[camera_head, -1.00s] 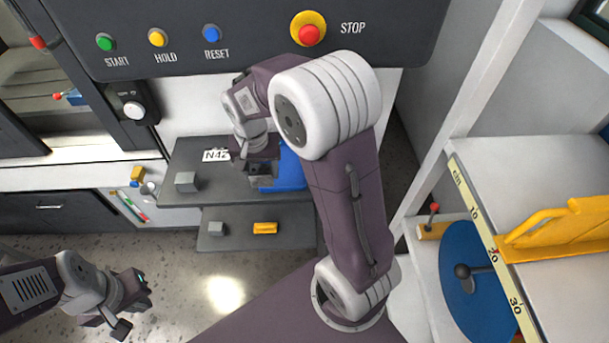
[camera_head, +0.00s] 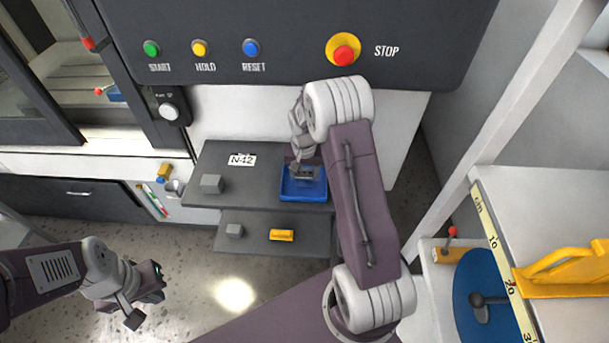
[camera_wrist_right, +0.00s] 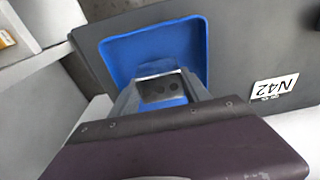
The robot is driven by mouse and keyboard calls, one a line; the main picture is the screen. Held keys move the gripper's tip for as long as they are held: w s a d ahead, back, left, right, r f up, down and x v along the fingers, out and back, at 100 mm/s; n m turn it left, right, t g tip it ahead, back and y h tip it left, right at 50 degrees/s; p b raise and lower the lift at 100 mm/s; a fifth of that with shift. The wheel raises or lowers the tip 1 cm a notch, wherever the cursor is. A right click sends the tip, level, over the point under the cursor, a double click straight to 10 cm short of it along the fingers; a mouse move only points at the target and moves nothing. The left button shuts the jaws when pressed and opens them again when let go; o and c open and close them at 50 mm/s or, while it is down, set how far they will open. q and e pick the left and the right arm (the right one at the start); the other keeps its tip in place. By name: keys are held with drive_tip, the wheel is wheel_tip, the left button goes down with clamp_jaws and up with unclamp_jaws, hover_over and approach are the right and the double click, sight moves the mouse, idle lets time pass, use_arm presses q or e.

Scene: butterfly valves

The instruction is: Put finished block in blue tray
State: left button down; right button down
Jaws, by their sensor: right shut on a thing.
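The blue tray (camera_head: 303,194) sits on the upper dark shelf below the control panel. My right gripper (camera_head: 304,171) is over the tray's back part and is shut on a grey block. I cannot tell whether the block touches the tray floor. My left gripper (camera_head: 148,293) hangs low at the left, away from the shelves, and its jaw gap is not clear.
A plain grey block (camera_head: 212,184) and an N42 label (camera_head: 242,160) are on the upper shelf, left of the tray. The lower shelf holds a small grey block (camera_head: 234,231) and a yellow part (camera_head: 282,235). The button panel (camera_head: 300,45) overhangs behind.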

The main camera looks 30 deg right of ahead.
sight(304, 175)
drive_tip(key=shift+w+f, duration=0.2)
drive_tip(key=shift+f, duration=0.5)
drive_tip(key=shift+s, duration=0.1)
drive_tip(key=c, duration=0.5)
unclamp_jaws()
drive_tip(key=shift+f, duration=0.1)
drive_tip(key=r, duration=0.8)
drive_tip(key=s+r, duration=0.1)
drive_tip(key=r, duration=0.3)
drive_tip(key=shift+s+a+r, duration=0.1)
drive_tip(key=shift+a+r, duration=0.05)
drive_tip(key=shift+a, duration=0.25)
drive_tip(key=s+a+f+n, duration=0.1)
drive_tip(key=s+a+n, duration=0.1)
drive_tip(key=s, duration=0.4)
drive_tip(key=s+a+f+n, duration=0.1)
drive_tip(key=s+a+n, duration=0.1)
drive_tip(key=s+a, duration=0.3)
drive_tip(key=s+a+f+n+y, duration=0.1)
drive_tip(key=s+a+n, duration=0.1)
drive_tip(key=s, duration=0.4)
drive_tip(key=shift+s+a+f, duration=0.2)
drive_tip(key=shift+a, duration=0.2)
drive_tip(key=shift+s+a+f, duration=0.15)
drive_tip(key=shift+a+f, duration=0.05)
drive_tip(key=shift+a, duration=0.2)
